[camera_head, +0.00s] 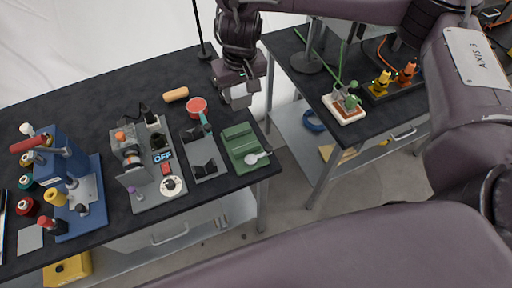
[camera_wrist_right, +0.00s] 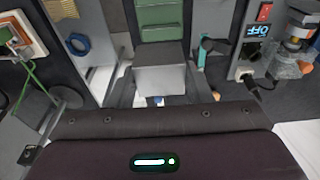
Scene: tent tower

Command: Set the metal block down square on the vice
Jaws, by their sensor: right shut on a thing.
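The metal block (camera_head: 238,96) is a plain grey cuboid held in my right gripper (camera_head: 240,84), in the air beyond the table's back right edge. In the wrist view the block (camera_wrist_right: 160,80) sits between the two fingers (camera_wrist_right: 160,92), with a pale face and a darker face showing. The green vice (camera_head: 239,134) stands at the table's right end, with raised green bars and a pale round-ended handle at its right. The vice also shows above the block in the wrist view (camera_wrist_right: 158,18). The block is apart from it. My left gripper is not in view.
Left of the vice are a grey tray with black angled blocks (camera_head: 204,165), a red cup (camera_head: 196,106), and a grey machine with an OFF display (camera_head: 162,157). A wooden handle (camera_head: 176,95) lies behind. A second bench (camera_head: 290,75) stands to the right across a gap.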

